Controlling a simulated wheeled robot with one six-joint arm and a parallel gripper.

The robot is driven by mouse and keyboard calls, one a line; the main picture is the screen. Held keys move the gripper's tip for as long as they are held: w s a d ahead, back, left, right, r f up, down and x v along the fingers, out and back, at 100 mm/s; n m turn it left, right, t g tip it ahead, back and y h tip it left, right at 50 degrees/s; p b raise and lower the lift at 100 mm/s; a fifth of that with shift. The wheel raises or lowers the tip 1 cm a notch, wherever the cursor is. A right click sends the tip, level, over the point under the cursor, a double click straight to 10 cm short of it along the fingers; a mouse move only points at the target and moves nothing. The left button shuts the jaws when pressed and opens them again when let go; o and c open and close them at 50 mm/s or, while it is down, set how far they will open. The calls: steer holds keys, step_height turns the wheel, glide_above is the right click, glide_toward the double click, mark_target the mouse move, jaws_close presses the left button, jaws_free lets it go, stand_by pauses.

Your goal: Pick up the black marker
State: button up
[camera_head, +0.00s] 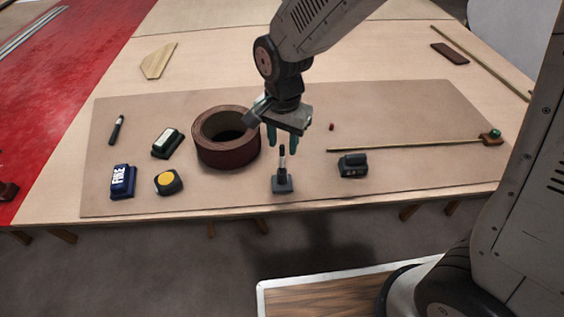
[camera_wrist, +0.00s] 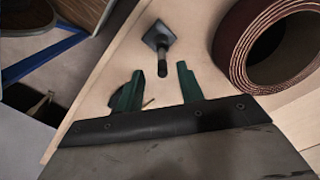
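A black marker-like stick (camera_head: 282,159) with a pale band stands upright in a small dark square base (camera_head: 283,184) near the front edge of the brown mat. It also shows in the wrist view as a dark stick (camera_wrist: 162,62) on a square base (camera_wrist: 155,33). My gripper (camera_head: 282,140) is above it, pointing down, with its green fingers apart and empty. In the wrist view the stick's top lies just ahead of the gap between my fingertips (camera_wrist: 158,78). Another slim black stick (camera_head: 117,130), also marker-like, lies at the mat's left.
A brown roll (camera_head: 226,158) stands close left of my gripper. A dark block (camera_head: 352,166) sits to its right. A yellow-topped tape measure (camera_head: 168,182), a blue box (camera_head: 122,181) and a thin rod (camera_head: 410,146) lie on the mat (camera_head: 420,105).

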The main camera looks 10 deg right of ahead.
mark_target(282, 158)
step_height(282, 158, down, 7)
steer(key=shift+w+a+r, duration=0.1)
steer(key=shift+w+r, duration=0.05)
steer(key=shift+r, duration=0.05)
jaws_close()
